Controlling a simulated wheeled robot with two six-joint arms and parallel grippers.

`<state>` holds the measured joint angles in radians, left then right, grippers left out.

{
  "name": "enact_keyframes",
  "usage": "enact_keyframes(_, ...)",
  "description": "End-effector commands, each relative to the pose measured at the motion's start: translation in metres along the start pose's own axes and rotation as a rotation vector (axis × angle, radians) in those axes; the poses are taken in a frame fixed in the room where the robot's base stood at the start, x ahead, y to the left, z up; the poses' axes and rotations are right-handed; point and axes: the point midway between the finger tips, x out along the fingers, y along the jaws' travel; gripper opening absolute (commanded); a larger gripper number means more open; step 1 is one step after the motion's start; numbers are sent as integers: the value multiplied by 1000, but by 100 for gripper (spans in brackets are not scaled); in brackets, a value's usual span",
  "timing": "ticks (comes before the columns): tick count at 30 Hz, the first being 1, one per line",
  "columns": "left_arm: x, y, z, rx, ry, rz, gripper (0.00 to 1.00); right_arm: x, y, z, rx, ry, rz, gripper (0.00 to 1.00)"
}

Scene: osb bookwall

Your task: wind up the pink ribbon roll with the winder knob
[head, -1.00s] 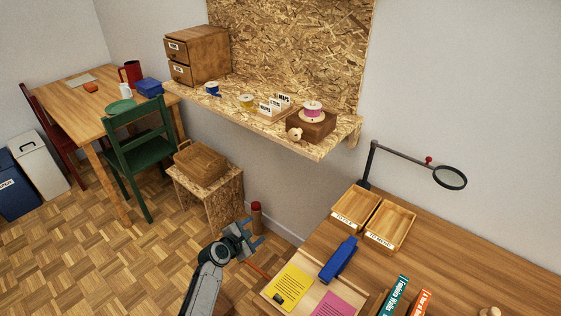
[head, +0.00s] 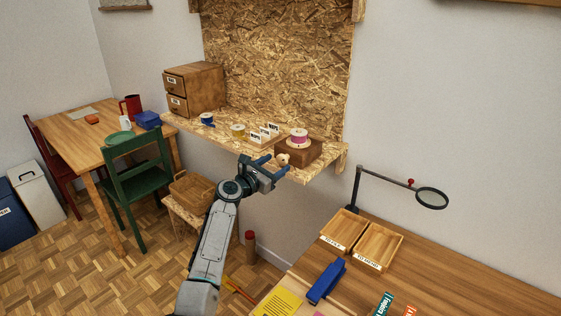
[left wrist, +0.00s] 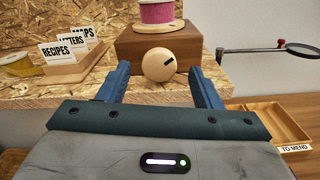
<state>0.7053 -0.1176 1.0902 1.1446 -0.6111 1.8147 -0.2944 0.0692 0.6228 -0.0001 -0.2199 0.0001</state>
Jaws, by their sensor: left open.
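The pink ribbon roll (head: 299,136) sits on top of a brown wooden block (head: 305,151) near the right end of the OSB shelf. It also shows in the left wrist view (left wrist: 156,11), cut by the top edge. My left gripper (head: 276,166) is open in front of the block. In the left wrist view its blue fingers (left wrist: 158,88) stand on either side of the knob, apart from it. My right gripper is not in view.
Left along the shelf (head: 218,138) are a card holder (head: 265,134), a yellow ribbon roll (head: 238,130), a blue roll (head: 207,119) and a drawer box (head: 194,88). A magnifier lamp (head: 432,197) and two trays (head: 378,245) are on the desk at right.

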Motion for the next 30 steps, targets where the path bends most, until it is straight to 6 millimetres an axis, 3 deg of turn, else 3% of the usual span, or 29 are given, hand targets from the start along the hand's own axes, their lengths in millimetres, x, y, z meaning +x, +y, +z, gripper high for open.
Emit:
enact_keyframes(3, 16, 0, 0, 0, 1, -1, 59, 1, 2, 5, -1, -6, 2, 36)
enact_keyframes(9, 30, -1, -1, 0, 1, -1, 59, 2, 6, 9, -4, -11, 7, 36)
enact_keyframes(20, 33, 0, 0, 1, 1, 0, 59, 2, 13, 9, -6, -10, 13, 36)
enact_keyframes(27, 33, 0, -1, 1, 1, 0, 14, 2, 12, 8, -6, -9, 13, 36)
enact_keyframes(30, 33, 0, -2, 14, 1, 0, 14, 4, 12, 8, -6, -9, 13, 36)
